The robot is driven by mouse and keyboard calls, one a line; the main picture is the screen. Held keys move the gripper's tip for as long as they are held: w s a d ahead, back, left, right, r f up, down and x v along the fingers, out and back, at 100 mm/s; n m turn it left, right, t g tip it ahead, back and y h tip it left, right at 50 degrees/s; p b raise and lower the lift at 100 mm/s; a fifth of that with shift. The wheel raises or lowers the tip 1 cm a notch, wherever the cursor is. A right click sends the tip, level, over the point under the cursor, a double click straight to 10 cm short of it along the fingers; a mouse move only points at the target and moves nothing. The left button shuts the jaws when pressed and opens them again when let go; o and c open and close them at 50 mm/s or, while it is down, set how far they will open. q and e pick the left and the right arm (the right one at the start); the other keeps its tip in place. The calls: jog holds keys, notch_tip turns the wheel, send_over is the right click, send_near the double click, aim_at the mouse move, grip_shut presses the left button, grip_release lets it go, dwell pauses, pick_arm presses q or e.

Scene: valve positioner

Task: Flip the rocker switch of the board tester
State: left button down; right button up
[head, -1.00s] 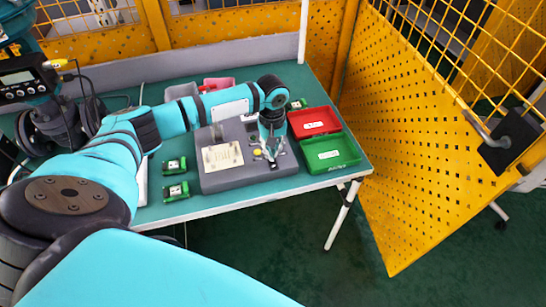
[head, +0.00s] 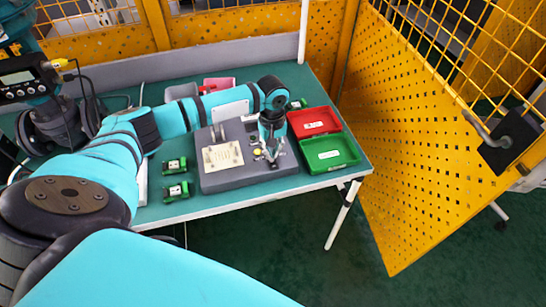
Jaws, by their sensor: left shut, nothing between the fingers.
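The board tester (head: 225,181) is a grey box on the green table, with a pale label plate and a small yellow button on its top. My left gripper (head: 272,164) points down over the right part of the tester's top. Its fingers are shut with nothing between them, at or just above the surface. The rocker switch cannot be made out; the gripper covers that part of the top. My right gripper is not in the picture.
A red tray (head: 312,122) and a green tray (head: 336,155) stand just right of the tester. Small green boards (head: 175,191) lie to its left. Grey and pink bins (head: 221,83) are behind. A yellow perforated fence (head: 400,150) stands at the right.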

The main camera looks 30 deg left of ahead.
pick_arm(q)
jog(key=shift+f, duration=0.25)
dwell(0.5)
jog(key=shift+s+f+b, duration=0.1)
jog(key=shift+f+b, duration=0.2)
jog(key=shift+f, duration=0.75)
dwell(0.4)
jog(key=shift+r+p, duration=0.9)
jog(key=shift+p, duration=0.3)
notch_tip(320, 180, up, 5)
jog(key=p, duration=0.6)
jog(key=shift+r+p, duration=0.2)
jog(key=shift+p, duration=0.15)
jog(key=shift+d+f, duration=0.1)
jog(key=shift+f, duration=0.05)
